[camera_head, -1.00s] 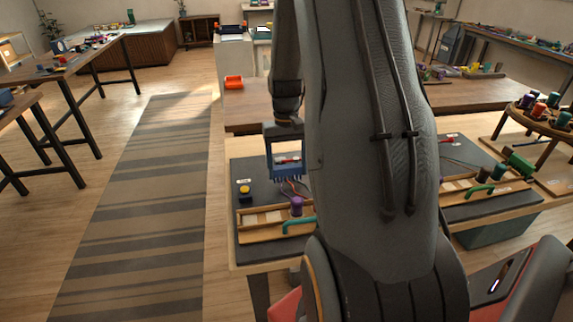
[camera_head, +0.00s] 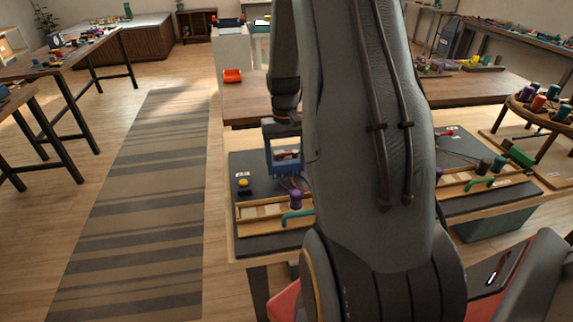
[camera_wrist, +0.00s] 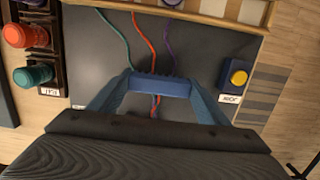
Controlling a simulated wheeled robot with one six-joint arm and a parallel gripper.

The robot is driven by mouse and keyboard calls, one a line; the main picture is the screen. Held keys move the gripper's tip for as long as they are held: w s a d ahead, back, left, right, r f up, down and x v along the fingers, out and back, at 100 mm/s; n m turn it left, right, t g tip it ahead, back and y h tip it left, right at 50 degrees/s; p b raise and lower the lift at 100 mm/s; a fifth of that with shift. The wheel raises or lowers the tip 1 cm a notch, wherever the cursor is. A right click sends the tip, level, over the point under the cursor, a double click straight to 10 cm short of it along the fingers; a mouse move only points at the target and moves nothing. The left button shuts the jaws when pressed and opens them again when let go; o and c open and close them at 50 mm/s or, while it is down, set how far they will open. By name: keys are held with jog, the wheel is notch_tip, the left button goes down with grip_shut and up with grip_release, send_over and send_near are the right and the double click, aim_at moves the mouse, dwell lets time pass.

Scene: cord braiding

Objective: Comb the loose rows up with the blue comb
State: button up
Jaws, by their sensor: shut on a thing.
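My gripper (camera_head: 284,160) is shut on the blue comb (camera_wrist: 160,87) and holds it over the dark board (camera_wrist: 205,50). A teal cord (camera_wrist: 116,36), an orange-red cord (camera_wrist: 145,36) and a purple cord (camera_wrist: 169,45) run from the top edge toward the comb. The comb hides where the cords meet. I cannot tell whether its teeth touch them.
A yellow button (camera_wrist: 238,77) sits right of the comb in the wrist view. A wooden rack (camera_head: 262,213) with a purple spool (camera_head: 296,200) and a teal hook (camera_head: 297,215) stands at the board's front. Orange (camera_wrist: 25,36) and teal (camera_wrist: 34,76) spools stand at left.

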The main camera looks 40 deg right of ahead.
jog(key=shift+w+d, duration=0.4)
jog(key=shift+w, duration=0.35)
jog(key=r+p, duration=0.2)
jog(key=r, duration=0.1)
jog(key=r+p, duration=0.2)
jog(key=r, duration=0.1)
jog(key=s+r+p, duration=0.1)
jog(key=r+p, duration=0.2)
jog(key=shift+a, duration=0.25)
dwell(0.7)
